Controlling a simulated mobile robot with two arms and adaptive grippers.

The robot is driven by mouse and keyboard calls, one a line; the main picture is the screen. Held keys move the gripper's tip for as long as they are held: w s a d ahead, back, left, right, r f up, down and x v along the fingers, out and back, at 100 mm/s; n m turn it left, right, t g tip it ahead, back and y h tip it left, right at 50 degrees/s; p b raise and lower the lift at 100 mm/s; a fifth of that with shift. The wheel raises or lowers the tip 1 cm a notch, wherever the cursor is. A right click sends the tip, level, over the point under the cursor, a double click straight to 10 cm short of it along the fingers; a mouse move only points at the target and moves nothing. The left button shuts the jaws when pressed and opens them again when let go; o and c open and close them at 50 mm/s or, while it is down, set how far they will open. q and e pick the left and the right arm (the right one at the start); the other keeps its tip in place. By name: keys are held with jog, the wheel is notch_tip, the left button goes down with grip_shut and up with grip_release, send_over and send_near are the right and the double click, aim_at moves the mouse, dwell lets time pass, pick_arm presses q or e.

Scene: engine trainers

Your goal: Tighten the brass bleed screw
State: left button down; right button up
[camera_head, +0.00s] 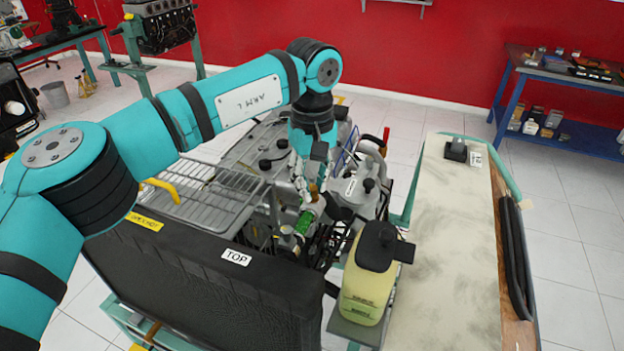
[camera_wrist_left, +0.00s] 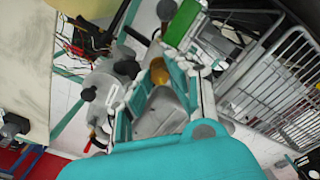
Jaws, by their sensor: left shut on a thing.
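My left gripper (camera_head: 311,195) reaches down from above into the engine. In the left wrist view its fingers (camera_wrist_left: 158,80) are closed around the brass bleed screw (camera_wrist_left: 158,68), a small brass-coloured piece between the fingertips. In the head view only a small bit of the brass screw (camera_head: 313,188) shows beside the fingers. How far the screw is seated is hidden. My right gripper is in neither view.
A wire rack (camera_head: 205,195) lies to the left, and the black radiator (camera_head: 200,280) stands in front. A yellowish reservoir with a black cap (camera_head: 367,285) and a worktop (camera_head: 450,250) are on the right.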

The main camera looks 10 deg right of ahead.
aim_at(313, 187)
pick_arm(q)
jog(key=m, duration=0.4)
jog(key=shift+r+m, duration=0.1)
jog(key=shift+m, duration=0.2)
jog(key=shift+m+p, duration=0.35)
jog(key=shift+m, duration=1.85)
jog(key=c, duration=1.2)
grip_release()
notch_tip(313, 187, up, 12)
jog(key=shift+f, duration=0.1)
